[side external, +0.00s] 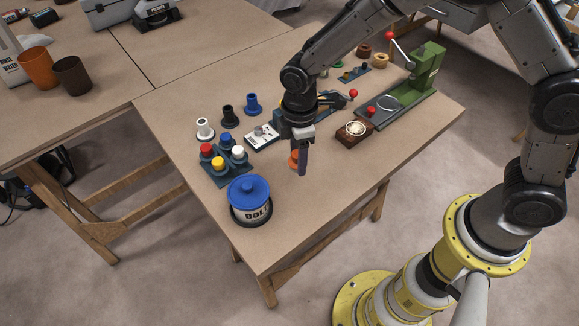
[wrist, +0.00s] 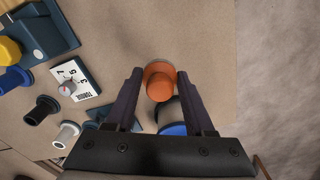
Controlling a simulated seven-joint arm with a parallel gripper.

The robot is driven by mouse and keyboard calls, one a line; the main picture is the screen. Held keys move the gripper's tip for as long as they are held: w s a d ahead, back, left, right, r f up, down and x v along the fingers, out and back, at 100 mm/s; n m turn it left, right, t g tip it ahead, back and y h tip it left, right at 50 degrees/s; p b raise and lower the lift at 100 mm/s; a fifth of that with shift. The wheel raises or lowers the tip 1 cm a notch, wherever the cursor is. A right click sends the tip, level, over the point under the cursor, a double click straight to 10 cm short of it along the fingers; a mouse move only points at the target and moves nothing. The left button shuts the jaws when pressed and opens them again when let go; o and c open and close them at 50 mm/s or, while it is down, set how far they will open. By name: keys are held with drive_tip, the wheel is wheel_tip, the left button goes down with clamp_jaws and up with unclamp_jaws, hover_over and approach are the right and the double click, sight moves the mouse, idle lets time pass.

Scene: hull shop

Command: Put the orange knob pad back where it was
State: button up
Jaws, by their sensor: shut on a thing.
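The orange knob pad (side external: 294,159) shows beside my gripper's finger in the side view, partly hidden by it. In the wrist view the pad (wrist: 160,80) is a round orange piece between the two fingertips. My gripper (wrist: 159,78) is shut on it, pointing down over the front middle of the table. I cannot tell whether the pad touches the table. A blue holder (side external: 238,167) with red, yellow, blue and white knobs stands to the left of my gripper.
A blue-lidded bolt jar (side external: 250,209) stands at the table's front left. White (side external: 205,129), black (side external: 228,116) and blue (side external: 252,104) spools stand behind the knob holder. A dial box (side external: 262,136), a wooden block (side external: 353,135) and a green press (side external: 426,69) stand further back. The front right is clear.

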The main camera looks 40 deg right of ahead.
sight(290, 160)
drive_tip(key=shift+w+a+f, duration=0.2)
drive_tip(key=shift+w+f, duration=0.3)
drive_tip(key=shift+f, duration=0.1)
drive_tip(key=shift+w+a+f, duration=0.2)
drive_tip(key=shift+w+f, duration=0.25)
drive_tip(key=shift+f, duration=1.75)
drive_tip(key=o, duration=1.2)
drive_tip(key=shift+f, duration=0.15)
